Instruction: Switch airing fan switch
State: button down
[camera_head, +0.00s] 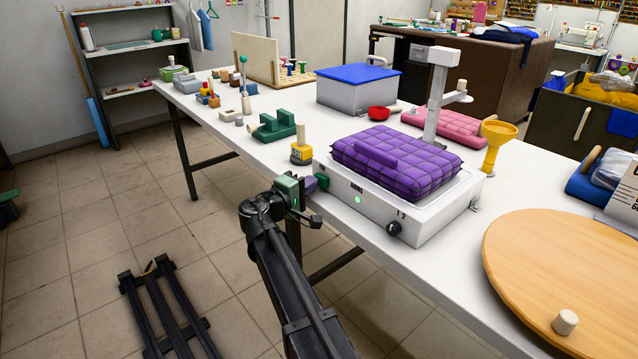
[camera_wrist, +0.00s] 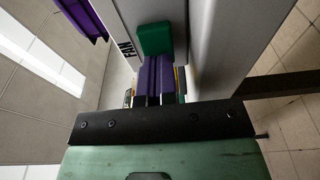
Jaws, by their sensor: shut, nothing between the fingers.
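The white airing unit (camera_head: 380,212) stands on the long table with a purple quilted bag (camera_head: 395,155) on top. Its front has a green light and a black dial (camera_head: 394,228) marked 1 and 2. My gripper (camera_head: 320,182) is at the unit's left end, by the table's front edge. In the wrist view my gripper (camera_wrist: 158,62) is shut and empty, its purple fingers together. A green block (camera_wrist: 155,38), apparently the fan switch, lies just beyond the fingertips beside a FAN label (camera_wrist: 125,48). I cannot tell if they touch.
A yellow and grey item (camera_head: 301,153) and a green tool (camera_head: 275,126) lie left of the unit. A yellow funnel (camera_head: 496,145) and a round wooden board (camera_head: 570,265) are to its right. A grey box with a blue lid (camera_head: 357,90) stands behind. Floor in front is partly open.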

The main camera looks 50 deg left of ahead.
dwell(0.4)
jog(key=shift+s+d, duration=0.25)
jog(key=shift+s, duration=0.95)
jog(key=shift+s+d, duration=0.2)
jog(key=shift+s, duration=0.95)
jog(key=s+d, duration=0.2)
jog(key=s, duration=0.8)
jog(key=shift+s, duration=0.3)
